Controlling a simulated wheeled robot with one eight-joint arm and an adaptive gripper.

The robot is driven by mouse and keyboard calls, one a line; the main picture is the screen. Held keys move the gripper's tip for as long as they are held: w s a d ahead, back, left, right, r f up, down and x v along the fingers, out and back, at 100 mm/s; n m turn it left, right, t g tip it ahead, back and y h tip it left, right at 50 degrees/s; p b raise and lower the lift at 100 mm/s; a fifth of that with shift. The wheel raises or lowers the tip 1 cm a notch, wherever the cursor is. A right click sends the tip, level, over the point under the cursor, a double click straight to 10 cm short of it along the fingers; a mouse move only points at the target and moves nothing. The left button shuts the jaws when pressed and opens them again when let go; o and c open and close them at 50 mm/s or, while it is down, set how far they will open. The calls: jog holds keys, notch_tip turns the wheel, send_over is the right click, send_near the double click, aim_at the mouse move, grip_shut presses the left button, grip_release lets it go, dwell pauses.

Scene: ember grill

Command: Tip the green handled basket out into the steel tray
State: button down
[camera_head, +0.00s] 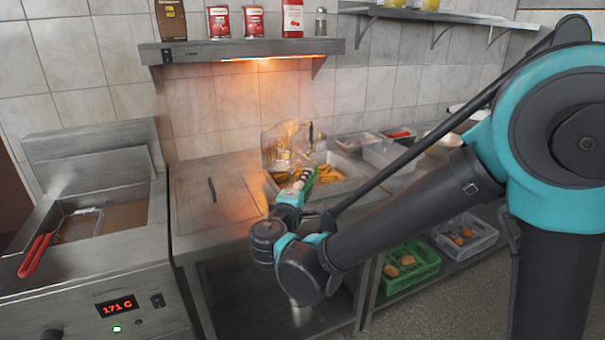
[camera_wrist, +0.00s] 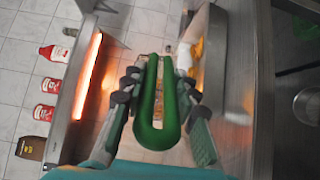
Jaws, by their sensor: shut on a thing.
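My gripper (camera_head: 303,181) is shut on the green handle (camera_wrist: 157,128) of a wire basket (camera_head: 287,146). The handle lies between the fingers in the wrist view. In the head view the basket is raised and tilted over the left part of the steel tray (camera_head: 352,180). Yellow-brown fries (camera_head: 330,173) lie in the tray. Some golden pieces show by the basket mesh; I cannot tell how many are still inside. The basket is mostly hidden behind the handle and fingers in the wrist view.
A fryer (camera_head: 100,215) with a red-handled basket (camera_head: 35,255) stands at the left. A shelf (camera_head: 240,48) with a glowing lamp and several containers is above the counter. Small tubs stand right of the tray. Crates (camera_head: 410,268) sit on the lower shelf.

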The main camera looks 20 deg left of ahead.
notch_tip(320, 180, down, 10)
jog(key=d+m, duration=0.1)
jog(key=m, duration=0.8)
jog(key=shift+d+f+m, duration=0.2)
jog(key=shift+d+m, duration=0.05)
jog(key=shift+m, duration=0.05)
jog(key=shift+w, duration=0.1)
